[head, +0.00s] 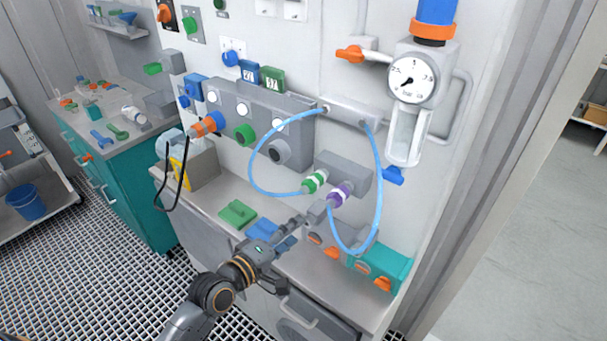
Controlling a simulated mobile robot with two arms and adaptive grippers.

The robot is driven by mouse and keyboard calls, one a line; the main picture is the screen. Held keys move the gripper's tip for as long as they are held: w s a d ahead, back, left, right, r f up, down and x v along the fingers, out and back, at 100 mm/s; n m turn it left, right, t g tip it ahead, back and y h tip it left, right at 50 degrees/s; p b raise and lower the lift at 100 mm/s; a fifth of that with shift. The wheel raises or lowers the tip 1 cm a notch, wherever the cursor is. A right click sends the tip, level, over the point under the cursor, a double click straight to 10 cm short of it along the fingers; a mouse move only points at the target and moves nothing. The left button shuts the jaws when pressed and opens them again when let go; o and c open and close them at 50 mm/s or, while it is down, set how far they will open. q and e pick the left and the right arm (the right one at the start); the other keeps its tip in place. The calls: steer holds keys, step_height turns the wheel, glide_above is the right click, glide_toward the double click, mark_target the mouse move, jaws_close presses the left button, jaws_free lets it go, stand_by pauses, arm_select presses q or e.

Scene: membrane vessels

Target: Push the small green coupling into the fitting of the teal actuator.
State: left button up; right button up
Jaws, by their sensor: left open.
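The small green coupling (315,181) sits at the front of a grey wall block (345,172), with a light blue hose at it. The teal actuator (394,263) is at the lower right end of the bench, by the wall, with orange parts on its front. I cannot clearly make out its fitting. My left gripper (298,230) is open over the bench, below and left of the green coupling and left of the teal actuator. It appears empty and apart from both. My right gripper is out of view.
A purple coupling (341,194) sits just right of the green one. Blue hoses (380,180) loop in front of the wall. A green block (237,214) lies on the bench left of my gripper. A gauge (408,80) hangs above. A grey box (190,167) stands left.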

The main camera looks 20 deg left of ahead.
mark_target(302, 193)
arm_select(q)
step_height(302, 193, up, 7)
steer(key=a+n+t, duration=0.1)
steer(key=n+t, duration=0.1)
steer(key=shift+w+a, duration=0.35)
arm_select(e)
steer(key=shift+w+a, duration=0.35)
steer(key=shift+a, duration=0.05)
arm_select(q)
steer(key=shift+w, duration=0.1)
steer(key=shift+x, duration=4.4)
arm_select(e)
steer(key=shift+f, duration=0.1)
arm_select(q)
steer(key=shift+d+r+p, duration=0.1)
steer(key=shift+p, duration=0.2)
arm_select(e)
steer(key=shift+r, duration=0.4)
arm_select(q)
jaws_close()
